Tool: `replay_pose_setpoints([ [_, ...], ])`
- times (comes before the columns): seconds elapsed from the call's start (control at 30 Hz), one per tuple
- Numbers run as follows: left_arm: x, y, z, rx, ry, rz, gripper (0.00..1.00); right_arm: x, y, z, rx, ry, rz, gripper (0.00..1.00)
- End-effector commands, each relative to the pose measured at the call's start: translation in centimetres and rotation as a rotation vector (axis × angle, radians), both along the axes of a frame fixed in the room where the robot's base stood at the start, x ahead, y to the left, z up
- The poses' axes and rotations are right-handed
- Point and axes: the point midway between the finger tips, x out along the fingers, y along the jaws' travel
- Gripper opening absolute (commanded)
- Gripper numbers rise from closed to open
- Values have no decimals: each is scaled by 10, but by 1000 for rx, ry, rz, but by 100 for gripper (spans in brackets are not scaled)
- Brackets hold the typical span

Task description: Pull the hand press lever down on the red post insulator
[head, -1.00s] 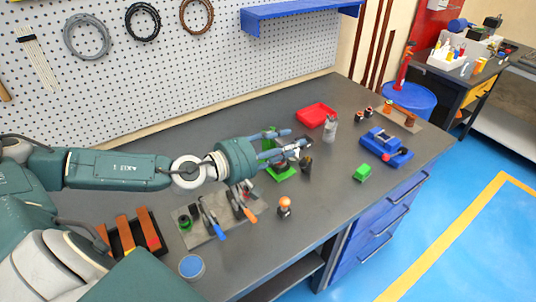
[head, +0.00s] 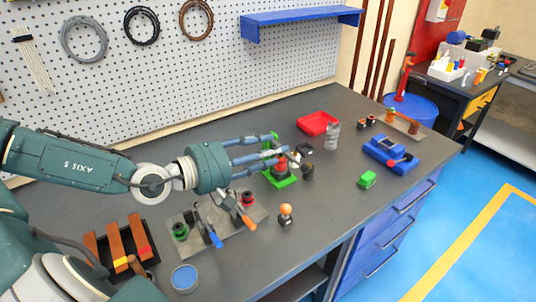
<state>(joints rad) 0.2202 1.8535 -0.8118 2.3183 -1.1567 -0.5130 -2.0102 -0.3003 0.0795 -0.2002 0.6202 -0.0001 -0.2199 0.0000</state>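A green hand press (head: 284,182) stands near the middle of the bench. A red insulator (head: 281,165) is upright on its base. A dark, round-ended part (head: 307,171) shows just right of the press and may belong to its lever; I cannot tell. My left gripper (head: 276,146) reaches in from the left, its fingers spread apart at the upper part of the press, partly hiding it. I see no object held between the fingers, and contact with the press is unclear. My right gripper is not in view.
A grey plate (head: 226,236) with blue- and orange-handled clamps lies in front of my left gripper. An orange-topped item (head: 286,214) stands near the front edge. A red tray (head: 318,123), a grey cylinder (head: 332,135) and a blue vise-like tool (head: 390,153) are to the right.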

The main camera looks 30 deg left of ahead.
Motion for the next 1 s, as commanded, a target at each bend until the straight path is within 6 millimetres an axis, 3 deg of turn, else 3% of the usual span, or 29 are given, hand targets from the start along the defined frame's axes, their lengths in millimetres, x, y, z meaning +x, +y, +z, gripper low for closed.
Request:
replay_pose_setpoints([
  [0.83, -1, 1, 0, -1, 0, 0, 40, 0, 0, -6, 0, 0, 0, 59],
  [1.0, -1, 1, 17, 0, -1, 0, 40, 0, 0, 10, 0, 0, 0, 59],
])
